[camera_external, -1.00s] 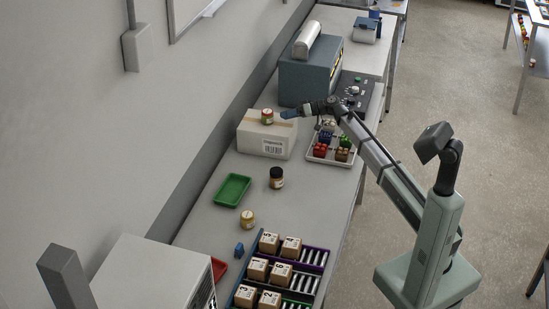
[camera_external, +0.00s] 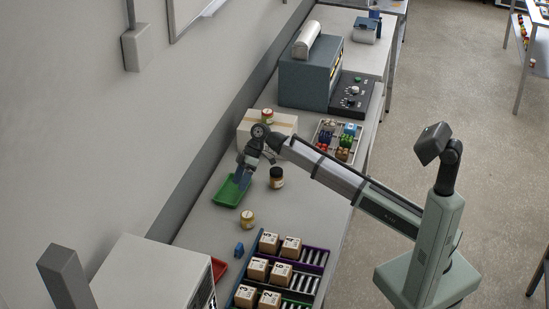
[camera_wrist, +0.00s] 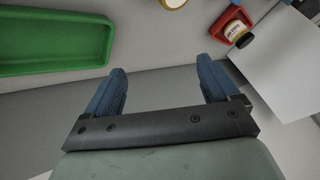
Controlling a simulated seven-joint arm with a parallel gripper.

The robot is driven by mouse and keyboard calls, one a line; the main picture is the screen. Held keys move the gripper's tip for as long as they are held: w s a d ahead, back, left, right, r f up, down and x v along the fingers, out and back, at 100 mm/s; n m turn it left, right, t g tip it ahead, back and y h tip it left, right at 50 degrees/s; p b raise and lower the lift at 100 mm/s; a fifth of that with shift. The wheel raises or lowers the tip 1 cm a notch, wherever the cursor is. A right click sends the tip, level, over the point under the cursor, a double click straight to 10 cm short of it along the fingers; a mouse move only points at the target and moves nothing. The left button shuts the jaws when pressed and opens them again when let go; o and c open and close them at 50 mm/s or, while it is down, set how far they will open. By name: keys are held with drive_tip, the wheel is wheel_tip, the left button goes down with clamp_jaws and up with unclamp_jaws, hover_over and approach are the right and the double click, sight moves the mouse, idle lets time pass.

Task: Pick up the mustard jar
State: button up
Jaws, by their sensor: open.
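The jar with the yellowish lid (camera_external: 247,219) looks like the mustard jar; it stands upright on the bench, in front of the green tray (camera_external: 231,192). A round yellow-rimmed jar top (camera_wrist: 172,3), seemingly the same jar, is cut off at the top edge of the wrist view. My gripper (camera_external: 243,180) points down above the green tray's upper right side, behind the yellowish-lidded jar and apart from it.
A dark-lidded jar (camera_external: 276,178) stands right of my gripper. A red-banded jar (camera_external: 267,116) sits on the cardboard box (camera_external: 250,127) behind. Racks with numbered blocks (camera_external: 281,271) stand in front, beside a small blue object (camera_external: 239,249). The bench between dark-lidded jar and racks is clear.

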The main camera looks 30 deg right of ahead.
sight(248, 214)
drive_tip(key=s+a+n+h, duration=0.25)
drive_tip(key=s+a, duration=0.25)
drive_tip(key=s, duration=0.4)
drive_tip(key=d+f+t+h, duration=0.1)
drive_tip(key=f, duration=0.3)
drive_tip(key=d+f+m+t+h, duration=0.1)
drive_tip(key=f+h, duration=0.1)
drive_tip(key=f, duration=0.2)
drive_tip(key=d+f+h, duration=0.1)
drive_tip(key=f, duration=0.3)
drive_tip(key=shift+w+d+f+t+h, duration=0.25)
drive_tip(key=shift+w+d+t, duration=0.1)
drive_tip(key=shift+d+t, duration=0.05)
drive_tip(key=c, duration=1.3)
